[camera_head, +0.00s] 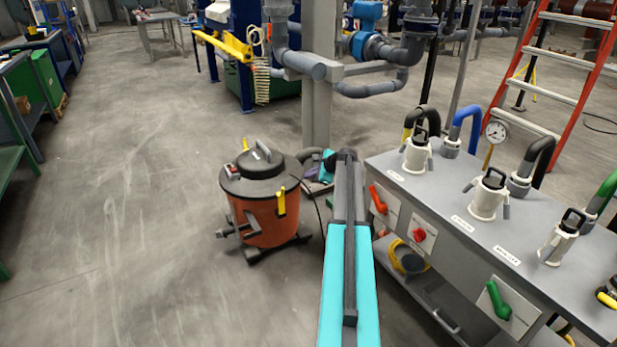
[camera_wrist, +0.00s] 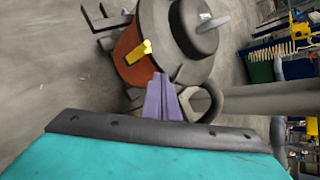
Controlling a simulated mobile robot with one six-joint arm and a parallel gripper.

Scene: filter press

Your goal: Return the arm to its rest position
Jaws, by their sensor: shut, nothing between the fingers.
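My arm, teal and dark grey, reaches forward from the bottom middle of the head view, just left of the grey bench. My gripper (camera_wrist: 161,80) shows in the wrist view as two purple fingers pressed together with nothing between them. They lie across the picture in front of the orange vacuum cleaner (camera_wrist: 140,55), and I cannot tell the gap between them. In the head view, part of my gripper end shows small beyond the arm, right of the vacuum; its fingertips are not clear there.
The orange vacuum cleaner (camera_head: 262,205) stands left of my arm. The grey bench (camera_head: 420,168) with white couplings (camera_head: 488,195), hoses and coloured valve handles is close on the right. A grey post (camera_head: 318,110) rises behind. A red ladder (camera_head: 590,95) stands back right. The left floor is clear.

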